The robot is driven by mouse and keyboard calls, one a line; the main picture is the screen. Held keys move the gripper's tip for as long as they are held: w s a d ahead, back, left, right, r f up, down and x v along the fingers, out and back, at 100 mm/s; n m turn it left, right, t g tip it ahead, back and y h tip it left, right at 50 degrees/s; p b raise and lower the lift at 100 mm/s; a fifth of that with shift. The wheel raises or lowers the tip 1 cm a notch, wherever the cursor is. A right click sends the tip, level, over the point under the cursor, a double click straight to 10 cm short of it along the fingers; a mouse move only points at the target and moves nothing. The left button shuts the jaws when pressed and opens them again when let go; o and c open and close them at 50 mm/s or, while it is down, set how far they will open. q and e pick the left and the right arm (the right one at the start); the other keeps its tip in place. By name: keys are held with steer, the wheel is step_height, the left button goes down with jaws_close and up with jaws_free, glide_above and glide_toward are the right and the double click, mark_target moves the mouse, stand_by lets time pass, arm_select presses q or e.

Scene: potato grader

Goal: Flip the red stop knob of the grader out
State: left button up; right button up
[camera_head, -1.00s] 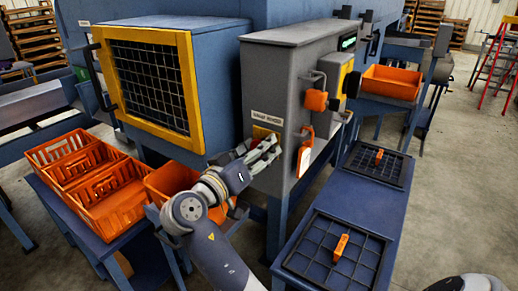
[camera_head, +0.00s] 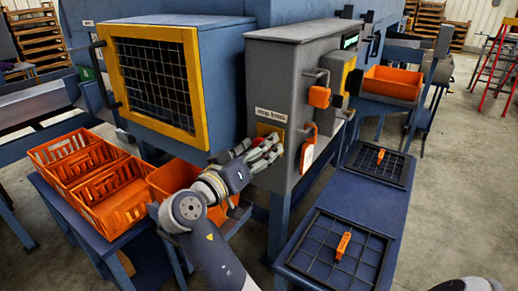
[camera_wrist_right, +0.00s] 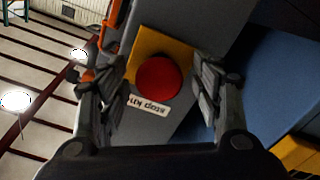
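The red stop knob (camera_wrist_right: 158,77) sits on a yellow plate (camera_wrist_right: 148,50) in the right wrist view, with a white label beside it. In the head view the yellow plate (camera_head: 269,130) is on the grey cabinet (camera_head: 290,60), under the label; the knob is hidden there behind my gripper. My right gripper (camera_head: 270,153) is at the plate. In the right wrist view its fingers (camera_wrist_right: 160,92) are open, one on each side of the knob, with a visible gap to it on both sides. I cannot tell how far the knob reaches between them. My left gripper is not in view.
A yellow-framed mesh guard (camera_head: 155,85) is left. Orange crates (camera_head: 115,190) stand lower left. A blue bench (camera_head: 350,205) with orange-handled grids is at right.

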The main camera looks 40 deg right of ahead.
steer(key=shift+d, duration=0.1)
glide_toward(271, 102)
steer(key=x, duration=0.5)
steer(key=shift+r, duration=0.1)
stand_by(0.3)
